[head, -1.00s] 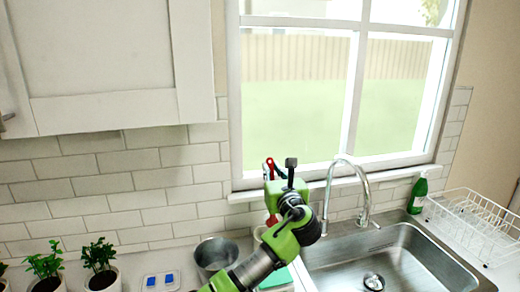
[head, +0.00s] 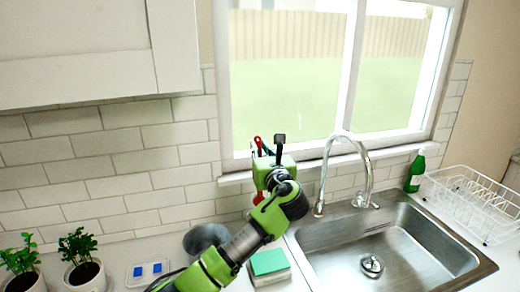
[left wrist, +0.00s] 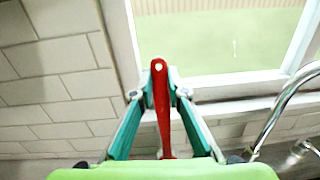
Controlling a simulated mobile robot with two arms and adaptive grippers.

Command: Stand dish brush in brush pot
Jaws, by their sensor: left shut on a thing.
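My left gripper (head: 264,168) is shut on the dish brush, whose red handle (head: 258,144) rises above it near the window's lower left corner. In the left wrist view the red handle (left wrist: 160,100), with a hole at its top, stands upright between the two teal fingers. Some red also shows below the gripper in the head view, but the brush's head is hidden. A grey round pot (head: 203,236) stands on the counter left of the gripper, partly covered by my arm. I cannot tell whether it is the brush pot. My right gripper is not in view.
A green sponge (head: 268,262) lies on a pale block just left of the sink (head: 405,252). The faucet (head: 330,165) rises right of the gripper. A green bottle (head: 415,173) and white dish rack (head: 468,200) stand at right. Potted plants (head: 80,258) stand at left.

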